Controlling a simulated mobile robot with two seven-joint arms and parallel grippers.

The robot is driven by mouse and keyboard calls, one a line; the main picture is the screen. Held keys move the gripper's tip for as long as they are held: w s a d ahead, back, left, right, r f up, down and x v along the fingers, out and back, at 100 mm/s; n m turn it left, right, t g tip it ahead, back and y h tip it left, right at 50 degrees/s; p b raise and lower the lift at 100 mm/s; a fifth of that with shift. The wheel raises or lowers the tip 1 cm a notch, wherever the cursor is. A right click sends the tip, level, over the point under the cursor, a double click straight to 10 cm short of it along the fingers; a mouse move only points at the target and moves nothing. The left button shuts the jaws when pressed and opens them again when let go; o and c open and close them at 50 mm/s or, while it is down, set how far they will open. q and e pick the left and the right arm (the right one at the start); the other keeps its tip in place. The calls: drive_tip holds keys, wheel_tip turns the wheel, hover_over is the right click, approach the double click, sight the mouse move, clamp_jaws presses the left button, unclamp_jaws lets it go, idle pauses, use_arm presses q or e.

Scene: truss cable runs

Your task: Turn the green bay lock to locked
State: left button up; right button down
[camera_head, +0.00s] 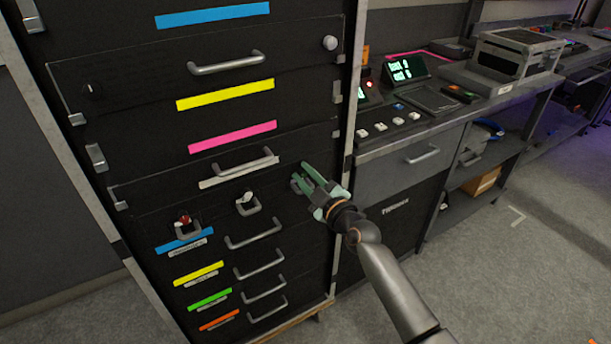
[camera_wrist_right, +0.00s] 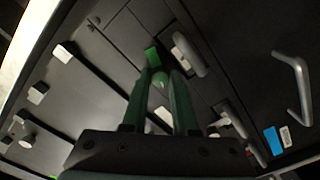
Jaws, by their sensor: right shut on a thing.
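My right gripper (camera_head: 308,180) reaches the upper right of the lower drawer block on the black cabinet (camera_head: 90,130). In the right wrist view its two green fingers (camera_wrist_right: 161,80) are shut on the green bay lock (camera_wrist_right: 160,79), a small green knob between the fingertips. In the head view the fingers cover most of this lock, so its turn angle cannot be read. To its left, a pale lock knob (camera_head: 247,197) and a red lock knob (camera_head: 185,219) sit above grey handles. My left gripper is not in view.
Several bar handles stick out below the locks, one of them a drawer handle (camera_head: 254,234). Blue, yellow, green and orange label strips (camera_head: 210,298) mark the lower drawers. A desk with a control panel (camera_head: 395,118) stands to the right.

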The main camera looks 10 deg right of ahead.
drive_tip(key=shift+d+f+m, duration=0.1)
drive_tip(key=shift+f+m, duration=0.05)
drive_tip(key=shift+m, duration=0.15)
drive_tip(key=m, duration=0.8)
drive_tip(key=shift+f+m, duration=0.1)
drive_tip(key=shift+m, duration=0.3)
drive_tip(key=m, duration=0.6)
drive_tip(key=shift+f+p, duration=0.1)
drive_tip(key=shift+p, duration=0.2)
drive_tip(key=shift+s+f+m, duration=0.1)
drive_tip(key=shift+m, duration=1.1)
drive_tip(key=shift+a, duration=0.2)
drive_tip(key=c, duration=0.7)
unclamp_jaws()
